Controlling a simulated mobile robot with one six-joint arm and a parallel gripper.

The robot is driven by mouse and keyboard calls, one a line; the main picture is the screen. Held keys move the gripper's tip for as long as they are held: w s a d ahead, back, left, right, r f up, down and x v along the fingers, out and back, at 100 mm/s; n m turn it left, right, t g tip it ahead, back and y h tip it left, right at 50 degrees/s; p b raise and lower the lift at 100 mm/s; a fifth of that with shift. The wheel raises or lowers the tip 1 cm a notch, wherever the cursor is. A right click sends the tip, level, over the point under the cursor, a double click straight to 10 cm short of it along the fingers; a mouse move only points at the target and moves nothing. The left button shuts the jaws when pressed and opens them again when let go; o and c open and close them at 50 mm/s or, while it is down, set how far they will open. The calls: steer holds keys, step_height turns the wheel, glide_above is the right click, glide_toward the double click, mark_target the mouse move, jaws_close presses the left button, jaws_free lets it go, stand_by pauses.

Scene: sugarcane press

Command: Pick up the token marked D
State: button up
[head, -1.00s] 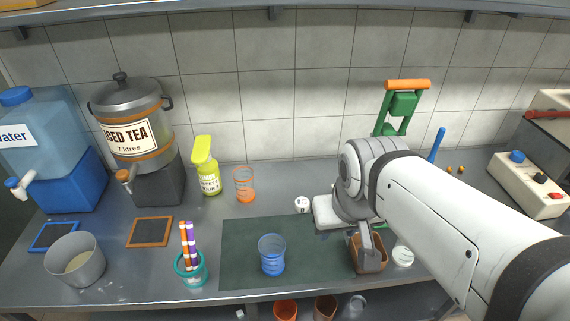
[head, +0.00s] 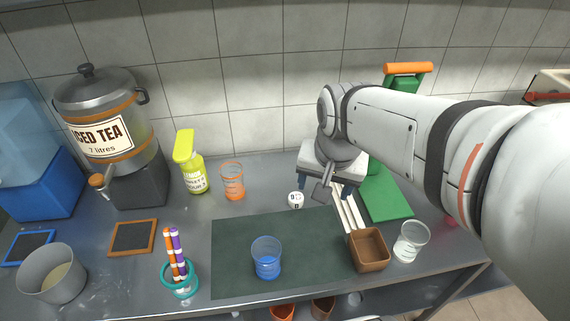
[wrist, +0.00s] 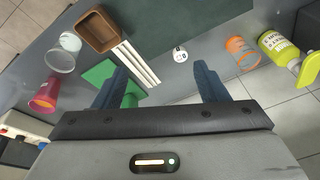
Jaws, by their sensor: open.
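A small white block with dark marks (head: 296,200) stands on the counter at the back edge of the dark mat. It also shows in the wrist view (wrist: 180,55), ahead of my fingers and between their lines. Its marks are too small to read, and I cannot make out a letter D. My gripper (head: 332,190) is open and empty, above the counter just right of the white block. In the wrist view both fingers of my gripper (wrist: 160,82) are apart with nothing between them.
White sticks (head: 348,212) lie beside a brown box (head: 369,250) and a green board (head: 388,196). A clear cup (head: 411,242) is at right. A blue cup (head: 267,258) stands on the dark mat (head: 230,248). An orange cup (head: 232,182) and yellow spray bottle (head: 194,176) stand left.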

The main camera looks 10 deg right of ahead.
steer(key=shift+o, duration=0.4)
steer(key=w+f+m+g+b, duration=0.1)
steer(key=w+f+m+b, duration=0.2)
steer(key=w+f+m, duration=0.3)
steer(key=w+m, duration=0.2)
steer(key=w, duration=0.1)
steer(key=shift+w+f, duration=0.35)
steer(key=shift+w, duration=0.05)
steer(key=m+g+b, duration=0.2)
steer(key=m+b, duration=0.3)
steer(key=m, duration=1)
glide_above(296, 197)
step_height(296, 197, down, 17)
steer(key=shift+w+f, duration=0.15)
steer(key=shift+f, duration=0.05)
step_height(296, 197, down, 8)
steer(key=shift+r+p, duration=0.1)
steer(key=shift+p, duration=0.2)
steer(key=shift+c, duration=0.2)
steer(key=c, duration=1)
